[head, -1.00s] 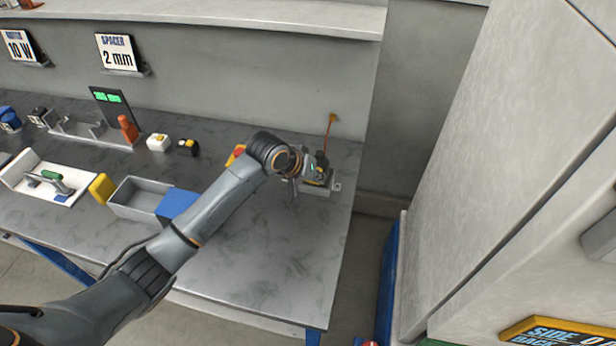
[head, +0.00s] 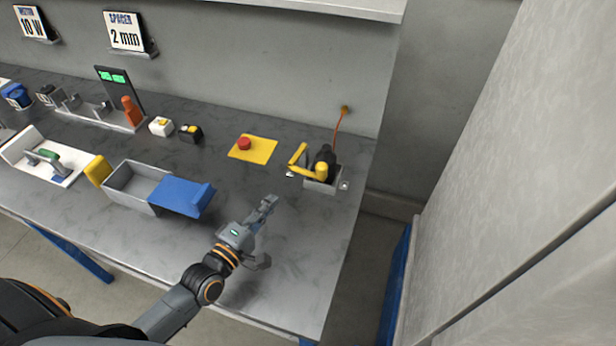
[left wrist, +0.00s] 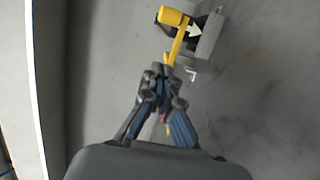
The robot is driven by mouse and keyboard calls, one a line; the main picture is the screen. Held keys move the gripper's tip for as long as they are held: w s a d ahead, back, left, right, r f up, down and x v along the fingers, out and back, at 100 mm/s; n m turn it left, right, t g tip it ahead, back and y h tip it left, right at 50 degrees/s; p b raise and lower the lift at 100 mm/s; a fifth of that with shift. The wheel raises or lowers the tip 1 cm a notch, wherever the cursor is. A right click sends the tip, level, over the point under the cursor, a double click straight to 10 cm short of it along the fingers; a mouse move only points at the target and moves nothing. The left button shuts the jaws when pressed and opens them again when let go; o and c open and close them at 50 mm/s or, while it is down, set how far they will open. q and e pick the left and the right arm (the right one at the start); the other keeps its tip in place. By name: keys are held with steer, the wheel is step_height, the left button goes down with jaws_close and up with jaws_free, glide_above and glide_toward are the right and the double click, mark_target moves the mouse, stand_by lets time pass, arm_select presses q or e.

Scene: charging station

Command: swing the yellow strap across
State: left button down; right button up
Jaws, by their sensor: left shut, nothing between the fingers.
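The yellow strap (head: 299,154) is a bent yellow bar on a small grey device (head: 322,186) with a black body, at the right end of the bench. It runs to a yellow round end on the device. In the left wrist view the strap (left wrist: 177,43) lies beyond my fingertips, beside a grey block with a white arrow (left wrist: 194,31). My left gripper (head: 268,203) is shut and empty, in front and to the left of the device, apart from it in the head view. My right gripper is not in view.
A red button on a yellow plate (head: 262,151) lies left of the device. A grey bin (head: 128,187) with a blue flap (head: 182,196) stands farther left. An orange cable (head: 338,124) runs from device to wall. The bench front right is clear.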

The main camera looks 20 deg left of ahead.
mark_target(318, 174)
arm_select(q)
steer(key=w+d+p, duration=0.2)
steer(key=w+d, duration=0.3)
steer(key=w, duration=0.5)
steer(key=shift+d+p, duration=0.4)
steer(key=shift+w+f, duration=0.1)
steer(key=shift+w+d, duration=0.25)
steer(key=shift+d, duration=0.25)
steer(key=shift+w+d, duration=0.2)
steer(key=shift+d, duration=0.3)
steer(key=shift+s+a, duration=0.1)
